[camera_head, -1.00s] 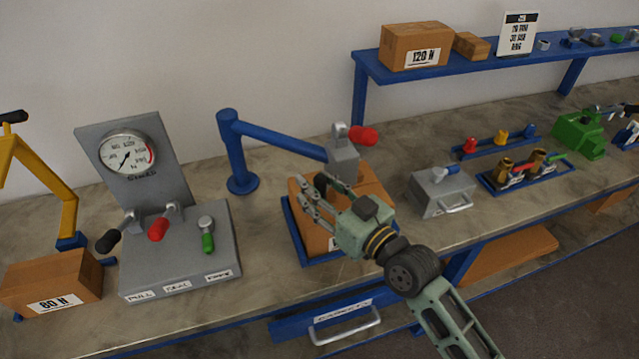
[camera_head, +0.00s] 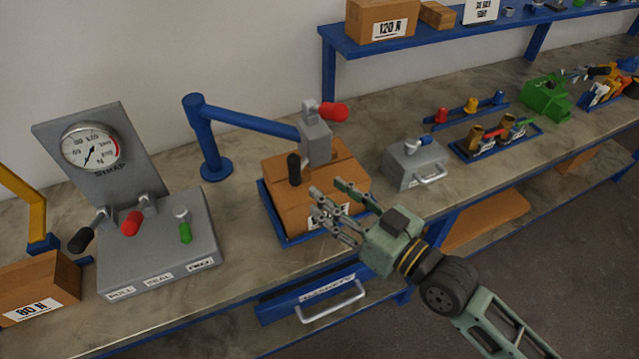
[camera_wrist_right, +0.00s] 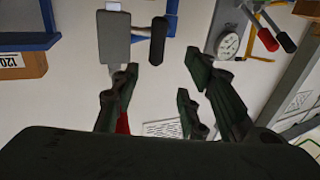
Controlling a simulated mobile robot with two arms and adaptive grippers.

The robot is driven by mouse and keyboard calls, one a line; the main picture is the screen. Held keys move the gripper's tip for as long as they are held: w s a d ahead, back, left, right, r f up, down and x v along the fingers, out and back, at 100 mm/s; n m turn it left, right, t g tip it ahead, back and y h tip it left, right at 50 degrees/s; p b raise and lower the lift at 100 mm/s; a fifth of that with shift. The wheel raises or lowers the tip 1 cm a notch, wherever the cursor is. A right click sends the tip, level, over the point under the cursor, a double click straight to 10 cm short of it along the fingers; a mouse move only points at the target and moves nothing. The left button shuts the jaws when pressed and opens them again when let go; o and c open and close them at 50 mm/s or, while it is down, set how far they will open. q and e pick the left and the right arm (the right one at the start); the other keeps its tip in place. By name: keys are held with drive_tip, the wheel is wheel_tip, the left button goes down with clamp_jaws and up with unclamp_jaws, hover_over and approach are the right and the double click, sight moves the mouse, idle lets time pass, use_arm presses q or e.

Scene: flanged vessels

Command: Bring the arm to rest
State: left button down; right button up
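My right gripper (camera_head: 330,200) is in front of a brown cardboard box (camera_head: 290,211), near its right front corner. Its fingers are spread, with nothing between them. In the right wrist view the open fingers (camera_wrist_right: 160,85) also have an empty gap between them. The box sits in a blue tray (camera_head: 272,226), under a grey tool head (camera_head: 316,144) on a blue swing arm (camera_head: 250,124). The head has a red knob (camera_head: 334,112) and a black handle (camera_head: 294,169). The black handle stands apart from my fingers. My left gripper is not in view.
A grey gauge console (camera_head: 160,248) with black, red and green levers stands left. A grey case (camera_head: 415,163) and a blue tray of fittings (camera_head: 495,141) stand right. A blue drawer (camera_head: 320,290) is below the bench edge. The floor at lower right is open.

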drive_tip(key=shift+s+d, duration=0.15)
drive_tip(key=shift+s, duration=0.05)
drive_tip(key=shift+f, duration=0.1)
idle(0.4)
